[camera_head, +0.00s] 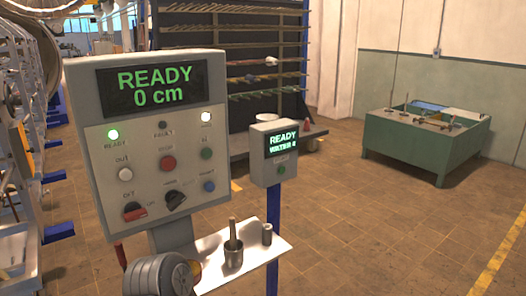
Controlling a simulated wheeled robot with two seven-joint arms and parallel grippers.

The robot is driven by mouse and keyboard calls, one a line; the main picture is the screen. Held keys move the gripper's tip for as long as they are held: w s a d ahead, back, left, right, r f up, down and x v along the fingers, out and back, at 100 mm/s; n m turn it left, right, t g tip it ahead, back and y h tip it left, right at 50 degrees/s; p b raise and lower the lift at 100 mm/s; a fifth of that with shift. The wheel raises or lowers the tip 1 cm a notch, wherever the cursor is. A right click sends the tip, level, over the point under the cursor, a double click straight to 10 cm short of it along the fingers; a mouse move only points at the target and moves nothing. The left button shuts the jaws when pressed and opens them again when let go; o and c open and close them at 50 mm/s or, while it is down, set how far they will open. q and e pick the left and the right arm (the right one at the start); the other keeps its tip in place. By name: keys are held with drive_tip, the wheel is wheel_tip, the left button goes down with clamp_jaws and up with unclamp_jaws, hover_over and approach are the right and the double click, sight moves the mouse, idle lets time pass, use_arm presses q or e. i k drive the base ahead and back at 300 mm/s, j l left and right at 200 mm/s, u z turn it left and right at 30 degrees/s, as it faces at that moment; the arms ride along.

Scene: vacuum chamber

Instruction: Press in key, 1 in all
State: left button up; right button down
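The grey control panel (182,218) stands at the left, close to me, facing me and slightly tilted. Its screen (153,88) reads "READY" and "0 cm" in green. The in key (207,153) is a small dark green round button at the panel's right side, below a lit white lamp (206,117) and above a blue button (209,186). A red button (168,162) sits to its left, and a white button (125,174), labelled "OUT", is farther left. Nothing covers the in key. Neither of my grippers is in view.
A smaller box (281,151) on a blue post stands to the right. A white shelf (268,252) holds metal pieces. A green bench (402,144) is farther back; the right floor is clear.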

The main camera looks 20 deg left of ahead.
sight(206, 153)
drive_tip(key=u, duration=1.2)
